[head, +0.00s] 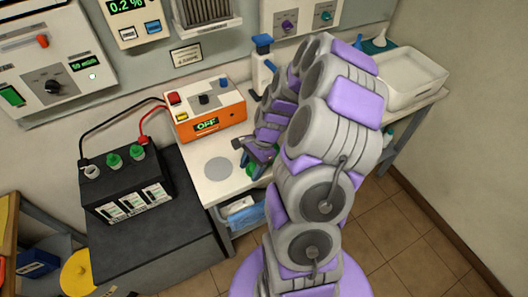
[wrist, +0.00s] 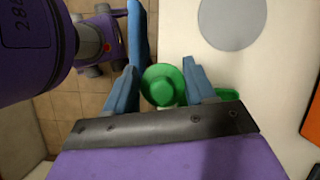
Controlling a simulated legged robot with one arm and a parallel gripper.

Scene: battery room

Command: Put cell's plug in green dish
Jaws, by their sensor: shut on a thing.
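My gripper (wrist: 168,78) is shut on a green plug (wrist: 162,85) with a round cap, seen between the blue fingers in the wrist view. The green dish (wrist: 229,94) shows only in part beside the right finger, at the bench edge. In the head view my gripper (head: 257,156) is low over the front edge of the white bench; a bit of green shows by it, and I cannot tell whether it is plug or dish. The black battery (head: 128,183) stands at the left with two green plugs on top and one open cell hole (head: 91,172).
An orange charger (head: 207,110) reading OFF stands at the back of the bench, its red and black leads running to the battery. A grey disc (head: 218,168) lies on the bench. A white bottle (head: 262,70) and white tray (head: 408,80) stand farther back.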

